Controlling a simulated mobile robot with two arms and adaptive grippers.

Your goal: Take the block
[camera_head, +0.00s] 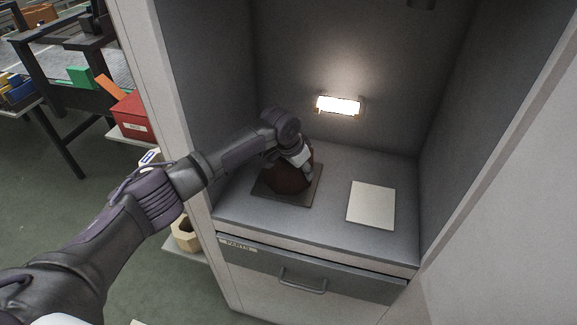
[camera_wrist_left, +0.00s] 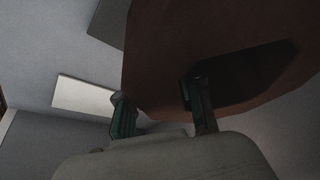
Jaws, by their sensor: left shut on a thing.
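The block (camera_head: 287,181) is reddish brown and stands on a dark square mat (camera_head: 269,192) inside the cabinet recess. In the left wrist view the block (camera_wrist_left: 165,62) fills the upper right, with a dark opening in its near face. My left gripper (camera_head: 301,165) reaches in from the left and is shut on the block's wall, with one finger at the opening and the other outside. In the left wrist view the two fingers (camera_wrist_left: 160,108) show at the block's lower edge. The arm hides part of the block in the head view. My right gripper is not in view.
A pale square plate (camera_head: 371,205) lies to the right on the grey shelf (camera_head: 330,222). A lit lamp (camera_head: 339,105) is on the back wall. Cabinet walls enclose both sides. Below is a drawer with a handle (camera_head: 303,283). A red bin (camera_head: 131,116) stands outside at left.

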